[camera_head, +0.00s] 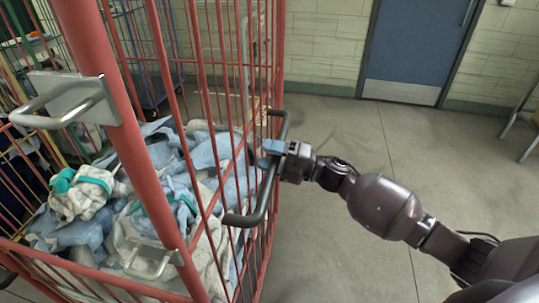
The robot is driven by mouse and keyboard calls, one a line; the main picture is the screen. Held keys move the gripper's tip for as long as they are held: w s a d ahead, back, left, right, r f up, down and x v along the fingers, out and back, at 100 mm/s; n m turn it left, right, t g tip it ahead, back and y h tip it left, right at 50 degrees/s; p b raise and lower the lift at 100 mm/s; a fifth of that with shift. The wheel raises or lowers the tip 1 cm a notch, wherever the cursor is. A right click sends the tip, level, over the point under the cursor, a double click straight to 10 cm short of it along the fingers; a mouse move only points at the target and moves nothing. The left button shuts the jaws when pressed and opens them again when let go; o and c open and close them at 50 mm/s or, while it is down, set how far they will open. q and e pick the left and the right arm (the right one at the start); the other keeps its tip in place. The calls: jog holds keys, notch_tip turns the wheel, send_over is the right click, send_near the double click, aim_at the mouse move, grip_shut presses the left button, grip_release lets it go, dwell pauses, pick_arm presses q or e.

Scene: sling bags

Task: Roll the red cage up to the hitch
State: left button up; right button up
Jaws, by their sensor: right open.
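The red cage (139,165) stands close in front of me and fills the left of the view. It is a tall wire cage with a thick red post and holds crumpled blue and whitish cloth with teal bands. A dark bar handle (264,196) sticks out from its right side. My right gripper (267,154) is open at the middle of this handle, with its blue fingertips at the bar. I cannot tell whether they touch it. My left gripper is out of view. I cannot make out the hitch.
A metal bracket with a loop handle (62,105) is fixed to the cage's near post. Other wheeled racks stand behind the cage at the upper left. A blue door (418,45) is in the back wall.

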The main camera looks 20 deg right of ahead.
grip_shut()
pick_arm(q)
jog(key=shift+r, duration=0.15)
pick_arm(e)
jog(key=shift+a, duration=0.1)
